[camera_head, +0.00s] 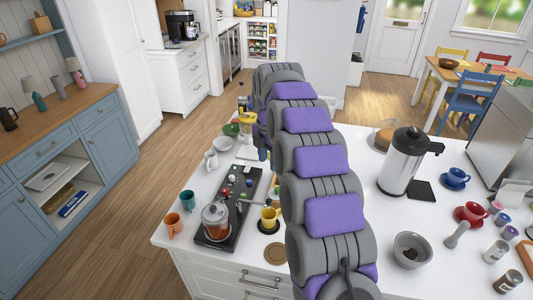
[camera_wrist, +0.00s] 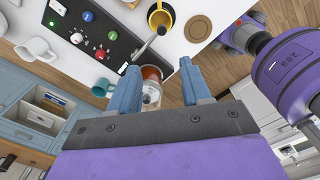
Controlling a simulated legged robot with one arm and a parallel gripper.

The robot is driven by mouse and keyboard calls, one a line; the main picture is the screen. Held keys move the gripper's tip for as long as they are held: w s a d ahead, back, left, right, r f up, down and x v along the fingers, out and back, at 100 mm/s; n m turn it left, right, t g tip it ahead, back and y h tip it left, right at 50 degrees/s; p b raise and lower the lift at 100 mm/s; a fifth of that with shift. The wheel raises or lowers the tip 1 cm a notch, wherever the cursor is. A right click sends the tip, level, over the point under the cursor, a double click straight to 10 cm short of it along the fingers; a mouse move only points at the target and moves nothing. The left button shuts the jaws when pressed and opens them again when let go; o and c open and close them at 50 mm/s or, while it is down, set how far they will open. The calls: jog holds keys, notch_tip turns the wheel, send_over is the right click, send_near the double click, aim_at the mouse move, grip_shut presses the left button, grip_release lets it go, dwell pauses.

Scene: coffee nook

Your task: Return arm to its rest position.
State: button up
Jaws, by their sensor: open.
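My gripper (camera_wrist: 157,75) shows in the wrist view with its two blue-grey fingers apart and nothing held between them. A glass pot with reddish-brown contents (camera_wrist: 151,88) shows beyond the gap between the fingers; I cannot tell how far off it is. In the head view, my grey and purple arm stretches over the white counter, away from the camera. The glass pot (camera_head: 215,218) stands on a black machine base (camera_head: 245,205) left of my arm.
A yellow cup (camera_head: 269,218) and a cork coaster (camera_head: 275,254) are close to my arm. Orange (camera_head: 173,226) and teal (camera_head: 188,199) mugs stand at the left edge. A steel urn (camera_head: 405,165), red cup (camera_head: 471,213) and grey bowl (camera_head: 411,249) are at right. The left floor is clear.

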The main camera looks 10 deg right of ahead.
jog(key=shift+s, duration=0.1)
jog(key=s+d+r+m+g+b, duration=0.15)
jog(key=s+m, duration=0.45)
jog(key=s, duration=0.6)
jog(key=s+d+m+t+b, duration=0.1)
jog(key=s+d+m+b, duration=0.1)
jog(key=s+m, duration=0.75)
jog(key=s+d+f+m+b, duration=0.1)
jog(key=s+f+m, duration=0.3)
jog(key=s, duration=0.9)
jog(key=s+d+f+m+g+b, duration=0.1)
jog(key=s+f+m, duration=0.3)
jog(key=s, duration=0.9)
jog(key=shift+m, duration=0.55)
